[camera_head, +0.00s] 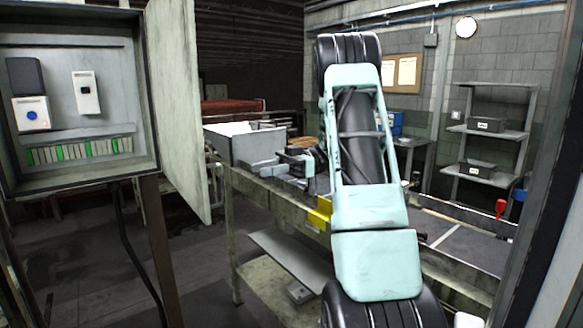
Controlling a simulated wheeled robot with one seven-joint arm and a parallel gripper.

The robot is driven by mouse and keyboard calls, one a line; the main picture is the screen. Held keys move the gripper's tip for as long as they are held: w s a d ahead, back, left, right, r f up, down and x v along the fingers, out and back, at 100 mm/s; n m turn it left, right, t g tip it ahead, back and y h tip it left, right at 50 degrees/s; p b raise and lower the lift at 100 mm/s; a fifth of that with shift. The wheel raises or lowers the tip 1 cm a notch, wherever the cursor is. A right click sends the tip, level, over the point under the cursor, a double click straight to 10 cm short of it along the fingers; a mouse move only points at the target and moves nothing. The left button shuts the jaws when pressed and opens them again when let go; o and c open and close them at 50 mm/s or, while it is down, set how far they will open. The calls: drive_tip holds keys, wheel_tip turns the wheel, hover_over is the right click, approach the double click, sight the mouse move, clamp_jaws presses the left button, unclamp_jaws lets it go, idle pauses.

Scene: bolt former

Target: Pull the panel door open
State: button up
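The panel door (183,100) is a pale grey sheet on the right side of an open electrical cabinet (78,190). It stands swung well out from the cabinet, so the inside shows. My mint-and-black arm rises through the middle of the view and bends back down behind itself. Its end, my gripper (270,166), seems to be the small dark and mint part left of the arm, to the right of the door and apart from it in the picture. It is too small to tell whether its fingers are open or shut.
Inside the cabinet are switch units (86,92) and a terminal row (80,150). A long workbench (275,208) with a grey bin (243,146) runs behind my arm. A shelf rack (490,140) stands at right. Floor below the door is clear.

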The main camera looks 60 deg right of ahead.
drive_tip(key=v, duration=0.7)
drive_tip(key=shift+d, duration=0.25)
drive_tip(key=shift+s, duration=0.1)
